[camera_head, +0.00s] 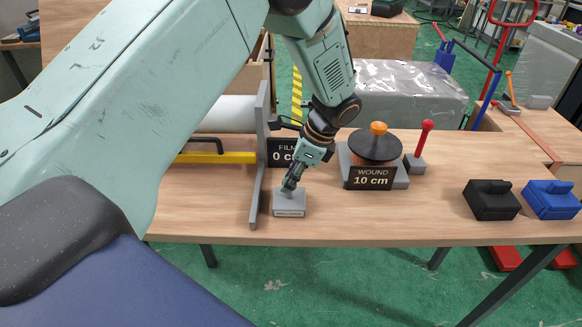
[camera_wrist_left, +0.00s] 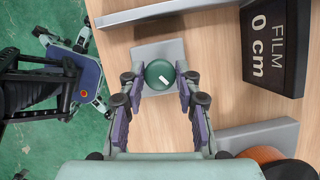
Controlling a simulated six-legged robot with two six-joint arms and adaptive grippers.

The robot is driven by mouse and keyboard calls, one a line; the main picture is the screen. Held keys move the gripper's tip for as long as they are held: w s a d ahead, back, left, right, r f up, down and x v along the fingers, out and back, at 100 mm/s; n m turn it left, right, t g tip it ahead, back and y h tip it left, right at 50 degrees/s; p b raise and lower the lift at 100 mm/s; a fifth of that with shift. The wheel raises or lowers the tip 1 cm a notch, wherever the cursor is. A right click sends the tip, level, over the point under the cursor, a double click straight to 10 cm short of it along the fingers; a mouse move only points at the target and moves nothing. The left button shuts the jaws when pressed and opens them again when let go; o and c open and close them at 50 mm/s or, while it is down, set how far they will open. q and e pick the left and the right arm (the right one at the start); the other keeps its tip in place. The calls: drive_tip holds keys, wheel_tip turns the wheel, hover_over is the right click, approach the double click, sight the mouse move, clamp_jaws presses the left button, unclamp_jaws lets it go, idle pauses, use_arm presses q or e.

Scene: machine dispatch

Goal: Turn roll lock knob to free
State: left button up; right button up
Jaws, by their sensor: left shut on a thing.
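The roll lock knob (camera_wrist_left: 160,75) is a round dark green knob with a white pointer mark, seen from above in the left wrist view. The mark lies slanted, nearer to crosswise than to lengthwise in that view. The knob sits on a grey base block (camera_head: 290,204) near the table's front edge, with a small label on its front. My left gripper (camera_head: 290,187) reaches down over the block. In the head view the gripper hides the knob. My right gripper is out of view.
A grey upright plate (camera_head: 258,170) stands just left of the block, with a white roll (camera_head: 228,114) behind it. A "FILM 0 cm" sign (camera_wrist_left: 275,45) and a "WOUND 10 cm" sign (camera_head: 370,178) stand nearby. A red-knobbed lever (camera_head: 423,145) and black and blue blocks (camera_head: 491,200) are right.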

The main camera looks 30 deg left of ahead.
use_arm(q)
drive_tip(key=shift+n+g+p, duration=0.4)
drive_tip(key=shift+n+p, duration=0.1)
drive_tip(key=shift+n, duration=0.5)
drive_tip(key=n+h+p, duration=0.1)
drive_tip(key=n, duration=0.1)
drive_tip(key=shift+w+n+g, duration=0.1)
drive_tip(key=shift+n+g, duration=0.2)
drive_tip(key=shift+g, duration=0.1)
drive_tip(key=n+h, duration=0.1)
drive_tip(key=n, duration=0.2)
drive_tip(key=shift+a+g, duration=0.1)
drive_tip(key=shift+g, duration=0.2)
drive_tip(key=shift+w+n+h+p, duration=0.1)
drive_tip(key=shift+n+h+p, duration=0.3)
drive_tip(key=shift+n, duration=1.4)
drive_tip(key=o, duration=1.1)
drive_tip(key=shift+o, duration=0.2)
drive_tip(key=shift+r, duration=0.1)
